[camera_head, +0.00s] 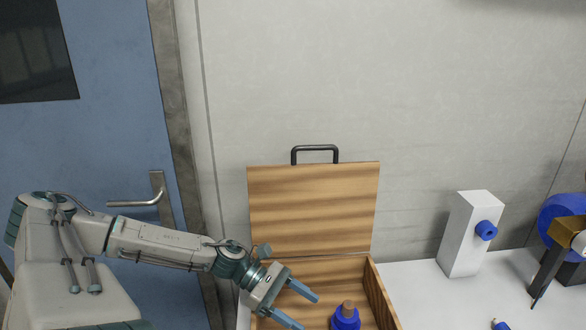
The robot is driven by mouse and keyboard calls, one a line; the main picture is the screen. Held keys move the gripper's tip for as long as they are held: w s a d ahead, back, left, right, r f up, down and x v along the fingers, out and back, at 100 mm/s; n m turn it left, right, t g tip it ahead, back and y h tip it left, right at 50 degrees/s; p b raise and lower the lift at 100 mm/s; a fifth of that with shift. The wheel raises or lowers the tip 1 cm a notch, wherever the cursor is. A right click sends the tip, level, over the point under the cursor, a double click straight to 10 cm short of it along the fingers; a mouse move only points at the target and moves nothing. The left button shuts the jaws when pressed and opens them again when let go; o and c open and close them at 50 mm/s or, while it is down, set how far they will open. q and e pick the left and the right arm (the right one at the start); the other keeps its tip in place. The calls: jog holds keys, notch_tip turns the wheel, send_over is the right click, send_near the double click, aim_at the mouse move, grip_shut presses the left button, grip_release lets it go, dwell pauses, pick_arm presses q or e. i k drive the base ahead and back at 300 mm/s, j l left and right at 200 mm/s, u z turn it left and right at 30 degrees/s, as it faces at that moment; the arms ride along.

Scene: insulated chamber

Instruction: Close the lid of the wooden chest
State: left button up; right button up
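The wooden chest (383,290) stands open on the white surface, its lower front cut off by the picture's bottom edge. Its lid (314,208) stands upright at the back, with a black handle (315,148) on its top edge. A blue bottle with a brown cap (346,318) shows inside the chest. My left gripper (310,310) is open and empty, over the left part of the chest, in front of the lid and left of the bottle. Its fingers are apart and do not touch the lid. My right gripper is not in view.
A white block-shaped dispenser with a blue knob (470,234) stands right of the chest. A blue and black device (562,240) is at the far right. A small blue item (500,325) lies at the bottom edge. A blue door (110,120) is at left.

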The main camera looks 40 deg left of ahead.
aim_at(314, 208)
jog(key=u, duration=0.8)
jog(key=i+l+u, duration=0.1)
jog(key=u, duration=0.2)
jog(key=i+l+u, duration=0.1)
jog(key=u, duration=0.25)
